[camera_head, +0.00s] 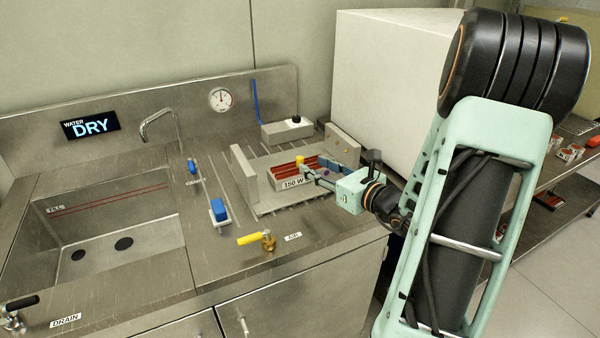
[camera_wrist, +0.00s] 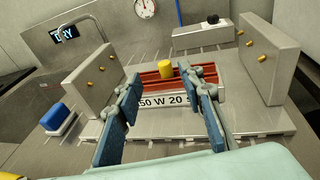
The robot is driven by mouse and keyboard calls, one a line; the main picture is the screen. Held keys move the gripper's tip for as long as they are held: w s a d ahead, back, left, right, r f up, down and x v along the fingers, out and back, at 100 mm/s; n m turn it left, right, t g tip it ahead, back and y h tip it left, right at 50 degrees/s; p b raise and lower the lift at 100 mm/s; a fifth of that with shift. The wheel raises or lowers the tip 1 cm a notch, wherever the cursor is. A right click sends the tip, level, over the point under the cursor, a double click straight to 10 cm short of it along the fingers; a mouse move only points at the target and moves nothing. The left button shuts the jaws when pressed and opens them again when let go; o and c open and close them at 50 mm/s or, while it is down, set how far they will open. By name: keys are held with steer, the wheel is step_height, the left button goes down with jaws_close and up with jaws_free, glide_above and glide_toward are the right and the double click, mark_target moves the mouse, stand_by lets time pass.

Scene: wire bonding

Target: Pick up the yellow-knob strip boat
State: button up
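The strip boat (camera_wrist: 150,82) is a red-brown, ribbed holder with a yellow knob (camera_wrist: 165,70) on top. It sits in a metal fixture between two upright end plates, behind a label reading about "150 W 20 S". In the head view the yellow knob (camera_head: 299,159) shows just left of my fingertips and the red strips (camera_head: 284,170) beside it. My gripper (camera_wrist: 163,84) is open, with a blue-padded finger on either side of the knob in the wrist view. The knob appears between and slightly beyond the fingertips; I cannot tell the exact gap. The fingers hide part of the boat's ends.
The end plates (camera_wrist: 91,81) and (camera_wrist: 268,59) flank the boat closely. A blue block (camera_head: 218,210), a yellow-handled air valve (camera_head: 255,238) and a grey control box (camera_head: 287,131) are nearby. The sink (camera_head: 110,215) is at left; a large white box (camera_head: 385,80) stands behind.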

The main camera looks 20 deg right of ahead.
mark_target(301, 158)
steer(key=x, duration=0.8)
steer(key=shift+w+d+f+b, duration=0.1)
steer(key=shift+d+f+b, duration=0.1)
steer(key=shift+f+b, duration=0.1)
steer(key=shift+r, duration=0.1)
jaws_close()
